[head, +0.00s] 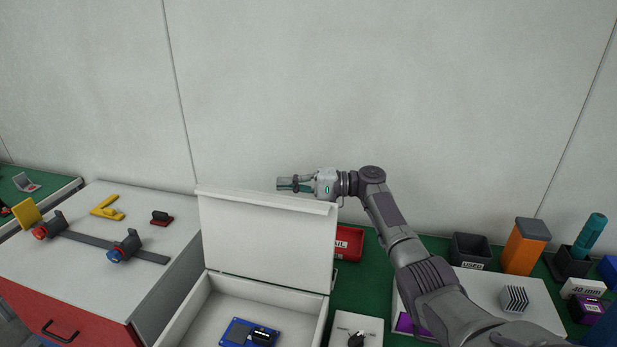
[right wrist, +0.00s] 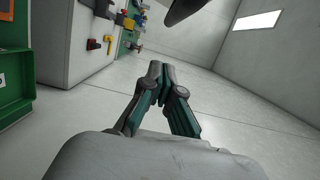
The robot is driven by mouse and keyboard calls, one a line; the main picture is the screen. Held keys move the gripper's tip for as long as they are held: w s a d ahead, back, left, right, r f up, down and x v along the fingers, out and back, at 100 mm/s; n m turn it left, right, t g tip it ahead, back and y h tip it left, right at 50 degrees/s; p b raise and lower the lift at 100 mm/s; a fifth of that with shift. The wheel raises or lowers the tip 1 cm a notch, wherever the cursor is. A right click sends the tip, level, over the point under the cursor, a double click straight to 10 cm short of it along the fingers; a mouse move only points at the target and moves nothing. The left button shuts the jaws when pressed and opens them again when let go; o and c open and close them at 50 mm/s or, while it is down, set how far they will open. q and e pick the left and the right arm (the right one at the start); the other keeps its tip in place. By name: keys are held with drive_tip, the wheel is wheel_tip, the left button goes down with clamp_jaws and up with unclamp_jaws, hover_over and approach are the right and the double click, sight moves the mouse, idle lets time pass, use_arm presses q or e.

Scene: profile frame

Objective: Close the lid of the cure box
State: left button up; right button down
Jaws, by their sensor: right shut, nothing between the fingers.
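The cure box (head: 171,335) is a white box at the front middle of the head view. Its lid (head: 265,240) stands open, upright at the back of the box. A blue part with a black piece (head: 249,334) lies inside the box. My right gripper (head: 284,184) is just above and behind the top edge of the lid, pointing left. Its fingers are shut and empty, and their tips meet in the right wrist view (right wrist: 158,72). I cannot tell whether it touches the lid. My left gripper is not in view.
A red bin (head: 347,243) stands behind the lid on the right. A dark bin (head: 470,250), an orange container (head: 525,246) and a striped block (head: 514,299) are further right. A white-topped bench with a red front (head: 70,318) stands at left, holding a clamp rail (head: 90,241).

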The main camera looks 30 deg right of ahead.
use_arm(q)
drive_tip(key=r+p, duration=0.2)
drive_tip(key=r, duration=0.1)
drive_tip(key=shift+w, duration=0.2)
use_arm(e)
drive_tip(key=s+a, duration=0.2)
drive_tip(key=s, duration=0.1)
drive_tip(key=shift+a, duration=0.25)
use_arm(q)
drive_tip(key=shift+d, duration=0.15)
use_arm(e)
drive_tip(key=shift+w+f, duration=0.1)
